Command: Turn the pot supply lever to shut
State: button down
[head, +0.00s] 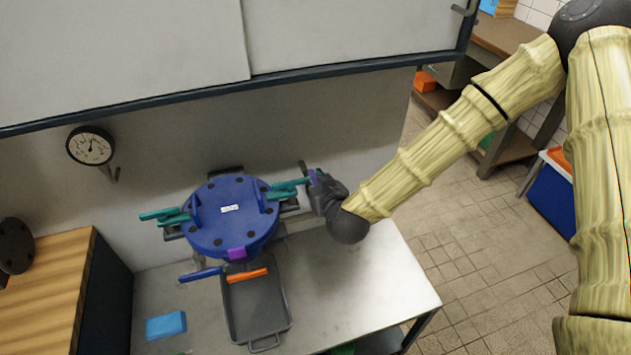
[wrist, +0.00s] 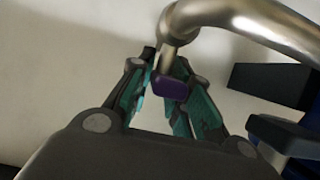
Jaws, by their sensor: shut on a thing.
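A purple lever (wrist: 172,88) sits between my two finger pads in the wrist view, close to the end of a silver curved pipe (wrist: 245,18). My gripper (wrist: 165,100) is shut on it; the fingers have teal inner faces. In the head view, my gripper (head: 316,188) is at the right side of the blue round pot (head: 222,232), against the wall side of the bench.
Teal clamp handles (head: 165,215) stick out from the pot. A grey tray (head: 257,310) with an orange-handled thing (head: 247,275) and a blue block (head: 166,326) lie on the bench (head: 395,285). A gauge (head: 90,146) hangs on the wall. The bench's right part is clear.

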jog(key=shift+m+t+h, duration=0.3)
jog(key=shift+m+h, duration=0.5)
jog(key=shift+h, duration=0.1)
jog(key=c, duration=1.3)
grip_release()
jog(key=v, duration=1.2)
jog(key=shift+w, duration=0.1)
jog(key=shift+c, duration=0.3)
